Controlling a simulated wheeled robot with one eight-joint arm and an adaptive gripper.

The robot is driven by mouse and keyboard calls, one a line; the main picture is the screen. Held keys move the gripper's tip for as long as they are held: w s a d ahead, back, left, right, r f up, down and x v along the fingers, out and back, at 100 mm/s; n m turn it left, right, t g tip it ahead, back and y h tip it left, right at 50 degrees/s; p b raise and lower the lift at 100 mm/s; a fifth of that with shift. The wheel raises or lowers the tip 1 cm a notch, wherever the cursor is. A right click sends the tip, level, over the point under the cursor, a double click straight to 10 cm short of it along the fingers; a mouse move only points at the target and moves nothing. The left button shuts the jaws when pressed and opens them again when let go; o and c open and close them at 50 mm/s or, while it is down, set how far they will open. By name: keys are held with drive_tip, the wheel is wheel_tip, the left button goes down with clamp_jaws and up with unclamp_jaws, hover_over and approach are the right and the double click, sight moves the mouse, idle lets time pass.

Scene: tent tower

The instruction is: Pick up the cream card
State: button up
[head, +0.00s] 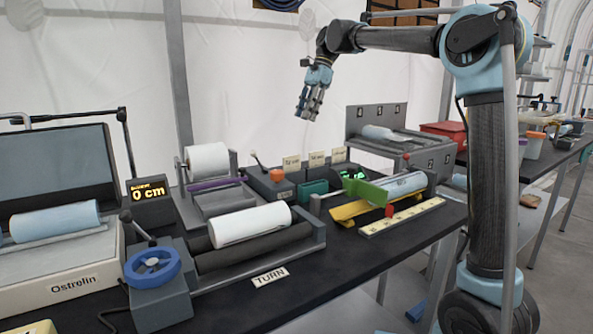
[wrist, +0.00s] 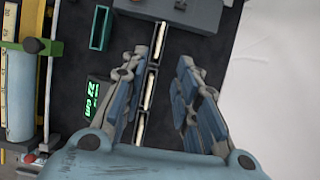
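Three cream cards stand upright in a row at the back of the bench in the head view: a left one (head: 291,163), a middle one (head: 316,158) and a right one (head: 338,155). Their writing is too small to read surely. In the wrist view, cream edges show in a line of dark slots, at the top (wrist: 160,42), middle (wrist: 149,90) and bottom (wrist: 140,127). I cannot tell which card is meant. My gripper (head: 308,112) hangs above and behind the row, pointing down. It is open and empty in the wrist view (wrist: 163,64), its fingers spread either side of the row.
A grey box with an orange part (head: 272,180), a green holder (head: 313,192) and a lit green display (wrist: 97,92) stand close by. A roller with a white roll (head: 250,224) and a blue handwheel (head: 152,268) are in front. White tent wall rises behind the bench.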

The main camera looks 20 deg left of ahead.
sight(292, 159)
drive_tip(key=x, duration=1.7)
drive_tip(key=shift+w+d+f, duration=0.1)
clamp_jaws()
